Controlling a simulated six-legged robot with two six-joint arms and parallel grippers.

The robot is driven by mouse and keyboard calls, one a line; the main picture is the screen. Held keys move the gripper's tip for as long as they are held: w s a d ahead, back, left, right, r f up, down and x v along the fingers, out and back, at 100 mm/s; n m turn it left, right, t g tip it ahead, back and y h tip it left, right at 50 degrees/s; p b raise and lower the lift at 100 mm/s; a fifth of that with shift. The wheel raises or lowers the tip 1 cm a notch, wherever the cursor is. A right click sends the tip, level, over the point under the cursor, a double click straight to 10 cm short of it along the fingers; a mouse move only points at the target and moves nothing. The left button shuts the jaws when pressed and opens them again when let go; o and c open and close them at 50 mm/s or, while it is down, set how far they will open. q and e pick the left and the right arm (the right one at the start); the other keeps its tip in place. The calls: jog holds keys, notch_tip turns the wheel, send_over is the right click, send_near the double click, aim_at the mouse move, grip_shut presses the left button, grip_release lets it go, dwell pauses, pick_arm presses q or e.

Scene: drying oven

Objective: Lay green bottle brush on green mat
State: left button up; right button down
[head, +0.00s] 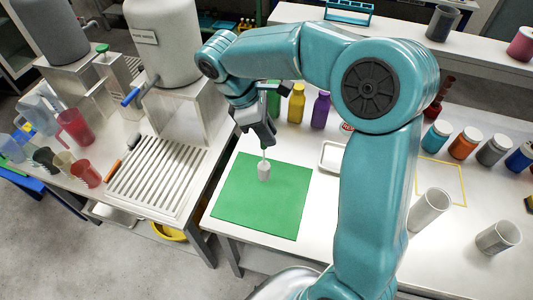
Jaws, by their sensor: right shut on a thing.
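My right gripper (262,134) reaches down over the green mat (240,208) and is shut on a bottle brush (264,172). The brush hangs nearly upright, with a thin pale rod and a whitish-grey head pointing down. Its upper end is hidden in the gripper, and I see no green on the part that shows. The head appears in front of the mat's upper middle; I cannot tell if it touches. The mat lies flat and otherwise bare at the table's left front corner. My left gripper is not in view.
Yellow (296,103) and purple (320,110) bottles stand behind the mat. A white tray (328,168) lies to its right. A ribbed drain rack (158,180) is on the left bench, across a gap. White cylinders (428,210) and several jars (464,142) stand at right.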

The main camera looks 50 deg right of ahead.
notch_tip(320, 180, down, 3)
jog(key=shift+d+f, duration=0.1)
jog(key=shift+f, duration=0.05)
send_over(267, 164)
notch_tip(267, 164, down, 4)
jog(key=shift+f, duration=0.15)
jog(key=shift+w+f, duration=0.1)
jog(key=shift+f, duration=0.25)
jog(key=shift+r, duration=0.1)
jog(key=c, duration=1)
grip_release()
jog(key=shift+f, duration=0.2)
jog(key=shift+r, duration=0.1)
